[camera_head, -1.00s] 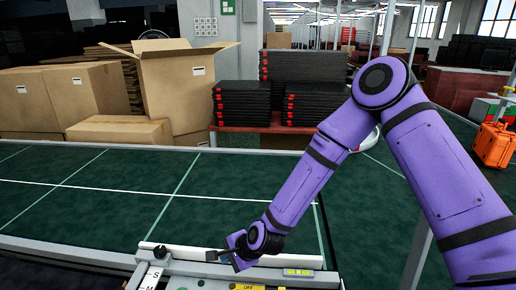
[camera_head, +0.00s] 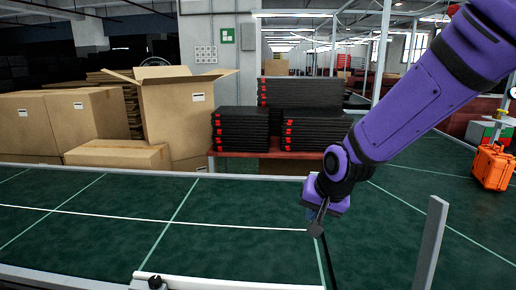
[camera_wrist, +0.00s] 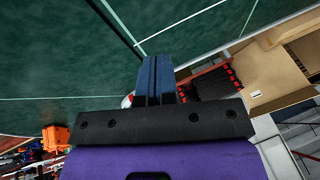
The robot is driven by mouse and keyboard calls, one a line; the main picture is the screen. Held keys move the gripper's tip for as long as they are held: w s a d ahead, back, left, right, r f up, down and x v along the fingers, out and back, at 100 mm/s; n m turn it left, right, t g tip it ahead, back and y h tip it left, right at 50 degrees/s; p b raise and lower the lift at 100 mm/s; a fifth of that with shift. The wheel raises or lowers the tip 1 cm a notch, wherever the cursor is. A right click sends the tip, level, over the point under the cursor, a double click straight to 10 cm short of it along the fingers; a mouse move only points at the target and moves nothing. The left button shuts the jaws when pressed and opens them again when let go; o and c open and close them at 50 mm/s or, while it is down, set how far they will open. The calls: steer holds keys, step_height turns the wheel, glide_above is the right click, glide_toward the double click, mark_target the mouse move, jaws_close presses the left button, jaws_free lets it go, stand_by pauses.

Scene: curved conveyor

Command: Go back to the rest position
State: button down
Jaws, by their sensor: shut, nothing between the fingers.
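My gripper (camera_head: 316,226) hangs above the green conveyor surface (camera_head: 120,215), right of the middle in the head view. Its fingers point down and it is empty. In the wrist view my gripper (camera_wrist: 155,62) shows two dark fingers side by side, closed together with nothing between them. My purple arm comes in from the upper right of the head view.
Cardboard boxes (camera_head: 120,154) and stacks of black trays (camera_head: 303,105) stand behind the conveyor. An orange case (camera_head: 492,167) is at the right. A grey upright post (camera_head: 432,245) rises right of my gripper. The conveyor's left part is clear.

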steer(key=s+d+r+n+h, duration=0.1)
steer(key=s+d+r, duration=0.7)
steer(key=s, duration=0.3)
steer(key=s+d+r+n+h, duration=0.1)
steer(key=s+d+r, duration=0.7)
steer(key=s, duration=0.3)
steer(key=shift+s+d+n+t, duration=0.25)
steer(key=shift+d+n+t, duration=0.05)
steer(key=shift+d, duration=0.4)
